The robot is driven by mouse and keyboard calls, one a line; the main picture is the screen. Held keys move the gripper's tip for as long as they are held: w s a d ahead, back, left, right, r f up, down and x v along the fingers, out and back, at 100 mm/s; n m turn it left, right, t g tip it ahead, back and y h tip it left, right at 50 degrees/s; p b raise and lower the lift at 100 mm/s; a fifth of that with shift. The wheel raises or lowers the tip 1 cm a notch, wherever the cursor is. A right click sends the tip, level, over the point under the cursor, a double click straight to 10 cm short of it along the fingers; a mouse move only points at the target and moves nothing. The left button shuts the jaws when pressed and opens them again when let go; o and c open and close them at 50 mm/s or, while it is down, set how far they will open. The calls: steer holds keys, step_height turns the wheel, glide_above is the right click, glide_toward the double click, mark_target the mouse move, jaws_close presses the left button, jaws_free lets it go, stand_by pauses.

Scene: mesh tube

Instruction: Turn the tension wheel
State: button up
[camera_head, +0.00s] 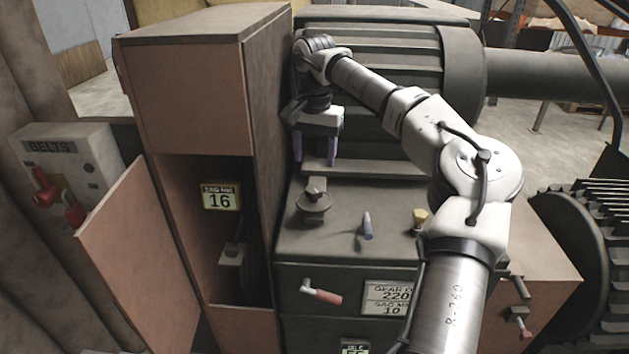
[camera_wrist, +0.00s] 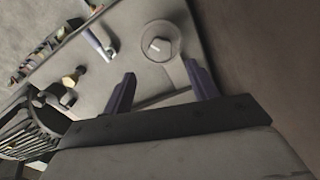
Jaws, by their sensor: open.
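A small grey round wheel with a raised block on top (camera_head: 314,200), which looks like the tension wheel, sits on the top of the dark green machine housing. In the wrist view the same wheel (camera_wrist: 161,44) lies just beyond my fingertips, nearer the right finger. My gripper (camera_head: 315,160) points down above and behind the wheel, apart from it. Its two purple fingers are spread with nothing between them, and they also show in the wrist view (camera_wrist: 160,75). No label on the wheel can be read.
A blue-tipped lever (camera_head: 367,226) and a brass knob (camera_head: 420,217) stand right of the wheel. A tall brown cabinet (camera_head: 265,120) rises close at left, with a "SAG MM 16" plate (camera_head: 220,197) inside. A red-handled lever (camera_head: 322,292) is on the front. A ribbed motor (camera_head: 385,70) stands behind.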

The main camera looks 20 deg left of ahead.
mark_target(314, 188)
step_height(314, 188, down, 8)
steer(key=shift+f+p, duration=0.15)
steer(key=shift+p, duration=0.55)
steer(key=c, duration=1)
